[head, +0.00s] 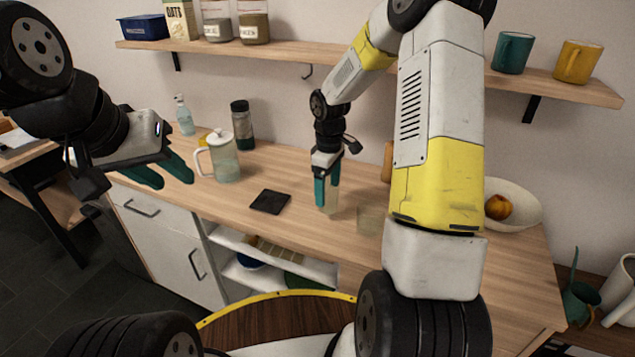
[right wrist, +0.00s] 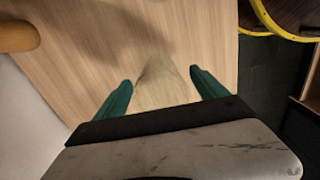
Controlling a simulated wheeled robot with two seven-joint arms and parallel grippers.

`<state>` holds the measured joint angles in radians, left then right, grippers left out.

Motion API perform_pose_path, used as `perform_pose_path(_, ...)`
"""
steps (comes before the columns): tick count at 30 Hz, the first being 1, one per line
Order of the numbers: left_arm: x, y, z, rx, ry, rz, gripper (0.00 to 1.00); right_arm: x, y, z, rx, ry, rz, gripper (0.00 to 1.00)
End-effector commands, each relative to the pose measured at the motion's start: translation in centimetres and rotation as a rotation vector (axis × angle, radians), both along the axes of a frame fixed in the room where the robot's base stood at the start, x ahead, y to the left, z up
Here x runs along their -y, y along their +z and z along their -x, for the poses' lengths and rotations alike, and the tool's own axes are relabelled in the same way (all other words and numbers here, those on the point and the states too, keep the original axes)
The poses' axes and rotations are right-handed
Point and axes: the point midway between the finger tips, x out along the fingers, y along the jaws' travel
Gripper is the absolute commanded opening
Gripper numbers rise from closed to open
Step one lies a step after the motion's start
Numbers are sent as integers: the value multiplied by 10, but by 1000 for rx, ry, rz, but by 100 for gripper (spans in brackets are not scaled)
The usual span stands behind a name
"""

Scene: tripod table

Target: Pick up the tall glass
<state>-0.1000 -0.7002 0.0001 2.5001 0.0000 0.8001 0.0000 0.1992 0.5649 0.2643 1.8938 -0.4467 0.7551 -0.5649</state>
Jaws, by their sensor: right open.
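The tall glass (right wrist: 157,82) is clear and shows between the two teal fingers of my right gripper (right wrist: 161,88) in the right wrist view. My right gripper is open, with a finger on each side of the glass and a visible gap to each. In the head view my right gripper (head: 327,198) points down over the counter, and its fingers partly hide the glass (head: 331,208). My left gripper (head: 175,183) is raised at the left, open and empty, with its teal fingers apart.
A short clear glass (head: 370,219) stands right of my right gripper. A black coaster (head: 270,201), a pitcher (head: 224,160) and a dark bottle (head: 243,125) are to the left. A bowl (head: 522,203) with fruit is at the right. A shelf (head: 290,50) runs above the counter.

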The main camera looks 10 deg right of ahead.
Motion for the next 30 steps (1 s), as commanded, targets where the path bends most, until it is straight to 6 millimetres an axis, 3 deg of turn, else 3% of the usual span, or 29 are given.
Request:
perform_pose_path(8,0,0,0,0,0,0,36,0,-5,0,1,0,-1,82)
perform_pose_path(20,0,0,0,0,0,0,36,0,-5,0,1,0,0,8)
perform_pose_path(30,0,0,0,0,0,0,36,0,-1,-1,3,0,0,6)
